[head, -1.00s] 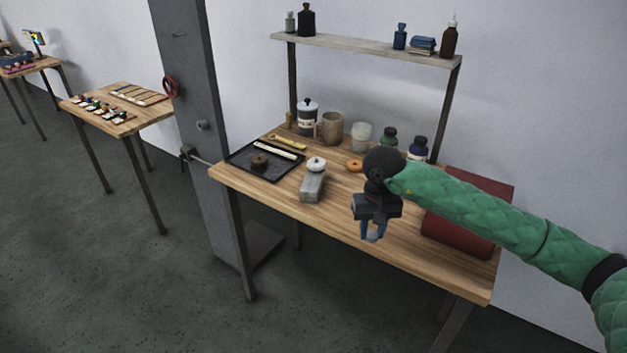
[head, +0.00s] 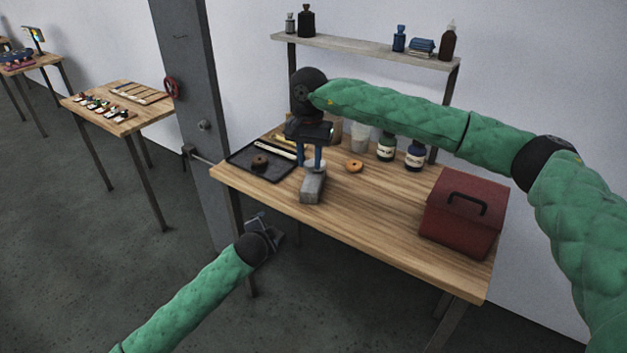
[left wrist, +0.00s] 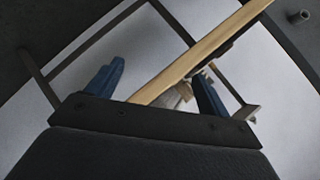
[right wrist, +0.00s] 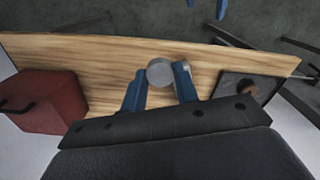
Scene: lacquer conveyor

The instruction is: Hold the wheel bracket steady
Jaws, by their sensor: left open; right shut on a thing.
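I cannot tell for sure which thing is the wheel bracket. A grey block (head: 313,188) lies on the workbench, with a pale round top at its far end. My right gripper (head: 311,166) points down there, and its blue fingers are shut on a pale grey round piece (right wrist: 160,72), seen between them in the right wrist view. Whether this piece is joined to the block is unclear. My left gripper (head: 272,228) is open and empty, low in front of the bench's left front edge. Its spread fingers (left wrist: 157,85) show in the left wrist view.
The wooden workbench (head: 385,235) carries a black tray (head: 238,160), an orange ring (head: 353,165), bottles (head: 415,155) and a red toolbox (head: 462,210). A grey pillar (head: 185,80) with a red handwheel (head: 171,88) stands at left. The bench's front middle is clear.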

